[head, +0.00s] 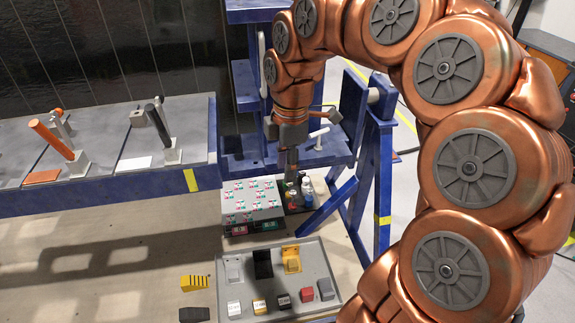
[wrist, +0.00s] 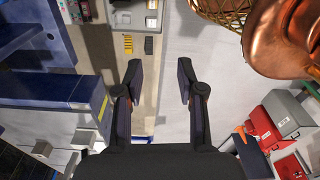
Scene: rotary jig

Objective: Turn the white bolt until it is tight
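A small white T-shaped piece (head: 318,137), which looks like the white bolt, stands at the blue jig (head: 340,158) in the head view, just right of my gripper. I cannot make out the bolt in the wrist view. My gripper (head: 291,165) hangs downward in front of the jig, and its fingers are small and partly unclear there. In the wrist view my gripper (wrist: 158,76) has its two dark fingers wide apart with nothing between them. The bolt and the gripper look apart, though the depth between them is hard to tell.
A blue bench (head: 100,195) with an orange-handled and a black-handled clamp stands at the left. Below are a grey tray (head: 318,262) of small blocks and a box with printed cards (head: 250,200).

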